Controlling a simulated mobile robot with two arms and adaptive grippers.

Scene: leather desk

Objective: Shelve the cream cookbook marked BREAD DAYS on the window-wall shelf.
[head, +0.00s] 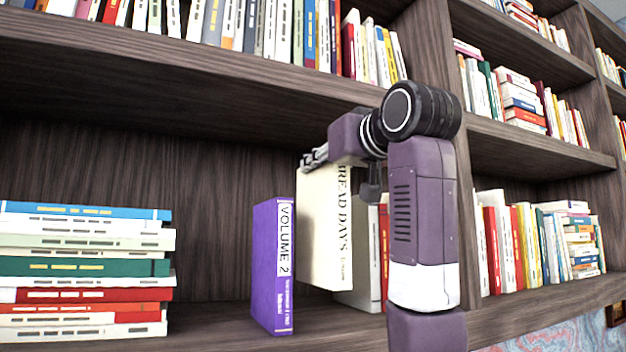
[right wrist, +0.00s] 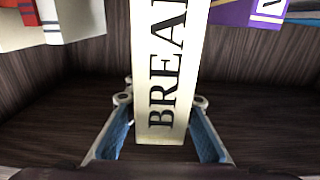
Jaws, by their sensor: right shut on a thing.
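The cream cookbook (head: 324,235) marked BREAD DAYS is upright in the head view, spine facing out. It is in the opening of the wooden shelf (head: 225,318), right of the purple VOLUME 2 book. Its lower end looks a little above the shelf board. My right gripper (head: 313,158) is shut on the cookbook near its top; the finger ends are partly hidden. In the right wrist view the cookbook (right wrist: 168,75) stands between the two blue-padded fingers. My left gripper is not in view.
The purple VOLUME 2 book (head: 273,265) stands left of the cookbook. White and red books (head: 372,262) stand just right, partly behind my arm. A flat stack of books (head: 85,268) lies at left, with bare shelf between it and the purple book. The upper shelf (head: 200,62) overhangs.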

